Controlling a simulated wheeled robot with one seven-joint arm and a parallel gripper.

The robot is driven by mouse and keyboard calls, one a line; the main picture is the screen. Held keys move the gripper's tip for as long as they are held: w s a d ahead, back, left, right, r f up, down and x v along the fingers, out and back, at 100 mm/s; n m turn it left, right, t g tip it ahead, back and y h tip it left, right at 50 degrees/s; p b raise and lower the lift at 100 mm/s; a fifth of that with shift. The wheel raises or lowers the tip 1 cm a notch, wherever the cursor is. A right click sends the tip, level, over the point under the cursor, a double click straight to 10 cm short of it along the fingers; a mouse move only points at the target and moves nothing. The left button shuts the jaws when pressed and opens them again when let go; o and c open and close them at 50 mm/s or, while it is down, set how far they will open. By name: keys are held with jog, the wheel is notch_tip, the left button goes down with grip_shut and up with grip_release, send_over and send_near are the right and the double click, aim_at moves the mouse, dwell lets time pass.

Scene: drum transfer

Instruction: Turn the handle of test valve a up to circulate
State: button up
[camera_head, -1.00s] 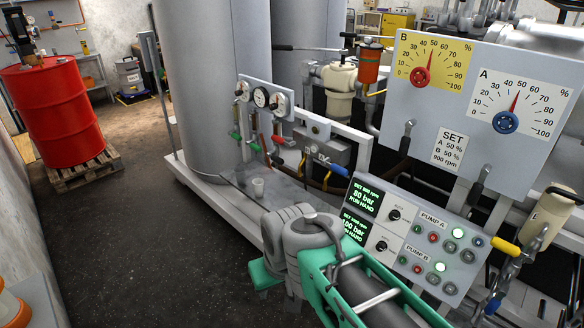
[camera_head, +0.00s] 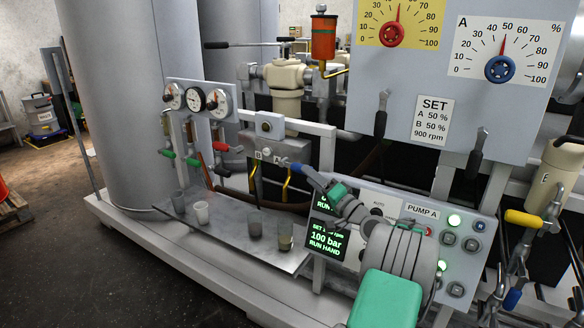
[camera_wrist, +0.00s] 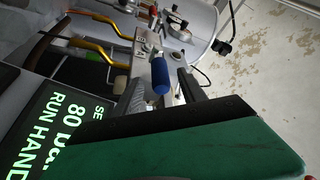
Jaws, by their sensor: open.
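Test valve A is on the grey block (camera_head: 270,128) marked B and A. Its blue handle (camera_head: 308,174) points right and slightly down in the head view. In the wrist view the blue handle (camera_wrist: 161,77) shows in the gap between my two dark fingers. My gripper (camera_head: 334,190) is open, with its green part close to the handle's free end. I cannot tell whether a finger touches the handle. The wrist's green housing hides the lower right of the wrist view. The circulate marking is not readable.
Several cups stand on the metal shelf (camera_head: 225,238) below the valve block. Yellow hooked pipes (camera_head: 252,178) hang beneath the block. The pump panel (camera_head: 455,240) is behind and right of my arm. A red handle (camera_head: 221,147) lies left of the block.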

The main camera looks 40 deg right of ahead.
aim_at(296, 164)
jog(key=x, duration=0.8)
jog(key=shift+d, duration=0.2)
grip_shut()
dwell(1.2)
